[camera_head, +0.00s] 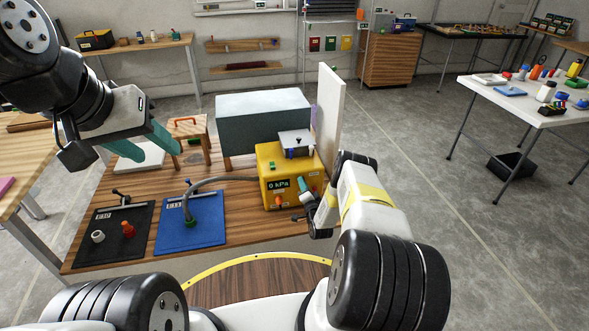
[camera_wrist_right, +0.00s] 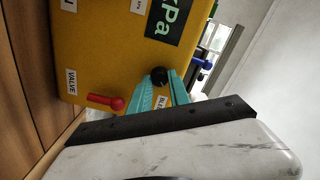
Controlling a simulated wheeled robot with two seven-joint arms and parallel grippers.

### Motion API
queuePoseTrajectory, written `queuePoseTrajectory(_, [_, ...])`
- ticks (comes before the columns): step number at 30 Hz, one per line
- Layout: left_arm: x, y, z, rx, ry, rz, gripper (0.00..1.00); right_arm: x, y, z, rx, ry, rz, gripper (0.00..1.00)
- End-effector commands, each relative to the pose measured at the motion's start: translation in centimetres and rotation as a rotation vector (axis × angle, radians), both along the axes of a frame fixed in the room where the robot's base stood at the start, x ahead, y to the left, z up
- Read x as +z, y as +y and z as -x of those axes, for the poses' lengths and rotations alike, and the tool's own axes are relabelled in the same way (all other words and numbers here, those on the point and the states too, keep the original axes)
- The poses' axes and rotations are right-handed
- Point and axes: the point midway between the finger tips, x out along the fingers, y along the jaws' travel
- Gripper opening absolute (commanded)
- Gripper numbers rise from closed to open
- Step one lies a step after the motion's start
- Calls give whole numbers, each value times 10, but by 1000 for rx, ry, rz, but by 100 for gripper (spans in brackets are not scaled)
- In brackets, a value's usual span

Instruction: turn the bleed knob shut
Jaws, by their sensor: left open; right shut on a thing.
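The yellow pump box (camera_head: 270,165) stands on the wooden bench, and its display (camera_head: 279,184) reads 0 kPa. In the right wrist view, the black bleed knob (camera_wrist_right: 159,76) on the box (camera_wrist_right: 110,50) sits between the teal fingertips of my right gripper (camera_wrist_right: 163,84), which is shut on it. A partly covered label lies beside the fingers. The knob is hidden in the head view, where my right gripper (camera_head: 303,188) is at the box's front right. The knob's turn angle cannot be read. My left gripper (camera_head: 150,145) is open and empty above the bench's left part.
A red valve handle (camera_wrist_right: 106,101) sits near the knob. A grey hose (camera_head: 225,179) runs from the box to a fitting on the blue mat (camera_head: 190,237). A black mat (camera_head: 112,240) holds small parts. A grey block (camera_head: 262,115) and white panel (camera_head: 329,110) stand behind.

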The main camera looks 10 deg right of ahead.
Motion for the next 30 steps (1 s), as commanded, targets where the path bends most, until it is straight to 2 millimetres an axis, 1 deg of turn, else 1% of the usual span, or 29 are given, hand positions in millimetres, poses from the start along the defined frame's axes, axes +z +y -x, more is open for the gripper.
queuePoseTrajectory(9, [0,0,0,0,0,0,48,-1,1,1,0,-9,301,0])
queuePoseTrajectory(18, [0,0,0,0,0,0,48,-1,1,1,1,-17,561,0])
queuePoseTrajectory(24, [0,0,0,0,0,0,48,-1,1,1,1,-21,688,0])
queuePoseTrajectory(30, [0,0,0,0,0,0,48,-1,1,1,2,-23,768,0])
